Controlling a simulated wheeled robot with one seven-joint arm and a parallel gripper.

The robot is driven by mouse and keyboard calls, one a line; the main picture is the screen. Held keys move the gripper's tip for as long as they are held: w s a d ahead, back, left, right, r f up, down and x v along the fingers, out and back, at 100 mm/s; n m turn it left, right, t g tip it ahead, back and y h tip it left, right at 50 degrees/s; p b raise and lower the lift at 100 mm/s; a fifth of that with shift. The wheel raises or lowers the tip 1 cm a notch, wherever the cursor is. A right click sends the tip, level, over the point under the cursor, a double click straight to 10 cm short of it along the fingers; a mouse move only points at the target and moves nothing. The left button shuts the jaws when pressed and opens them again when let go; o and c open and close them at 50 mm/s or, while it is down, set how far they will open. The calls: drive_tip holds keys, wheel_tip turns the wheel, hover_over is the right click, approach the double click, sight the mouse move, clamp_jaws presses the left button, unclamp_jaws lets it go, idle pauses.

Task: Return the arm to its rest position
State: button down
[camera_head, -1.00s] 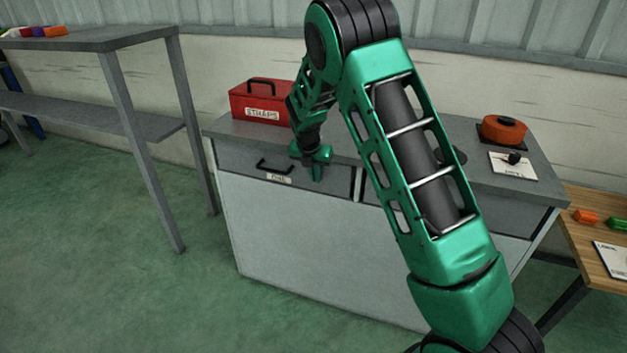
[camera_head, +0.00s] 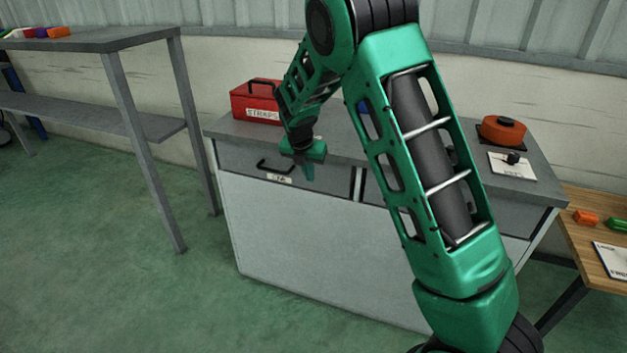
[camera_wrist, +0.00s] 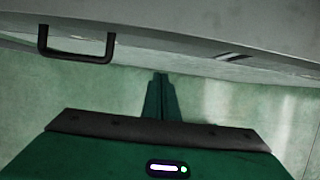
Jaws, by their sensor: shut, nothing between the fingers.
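My green arm crosses the middle of the head view. My gripper (camera_head: 308,172) hangs in front of the grey cabinet's drawer, pointing down, its fingers together and empty. In the wrist view the closed fingers (camera_wrist: 161,97) point away over the green floor. The drawer's black handle (camera_head: 274,166) is a little left of the gripper and apart from it. The handle also shows at the upper left of the wrist view (camera_wrist: 77,56).
The grey cabinet (camera_head: 310,240) bears a red straps box (camera_head: 256,102) and an orange round item (camera_head: 502,130). A grey shelf table (camera_head: 95,38) stands at left, a wooden table (camera_head: 590,240) at right. Open green floor (camera_head: 90,270) lies at front left.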

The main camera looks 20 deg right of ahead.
drive_tip(key=v, duration=0.6)
drive_tip(key=s+d+r+m+g, duration=0.1)
drive_tip(key=s+d+r+m, duration=0.2)
drive_tip(key=s+d+m, duration=0.4)
drive_tip(key=s+d+r+m+y, duration=0.1)
drive_tip(key=s+d+r+m, duration=0.15)
drive_tip(key=s+m, duration=0.45)
drive_tip(key=s+d+r+m+g, duration=0.15)
drive_tip(key=s+d+m, duration=0.3)
drive_tip(key=s, duration=0.55)
drive_tip(key=s+m+y, duration=0.1)
drive_tip(key=s+m, duration=1.5)
drive_tip(key=s, duration=0.7)
drive_tip(key=shift+d+g+y, duration=0.2)
drive_tip(key=shift+g+y, duration=0.15)
drive_tip(key=shift+y, duration=0.05)
drive_tip(key=shift+w+f, duration=0.25)
drive_tip(key=shift+w, duration=0.3)
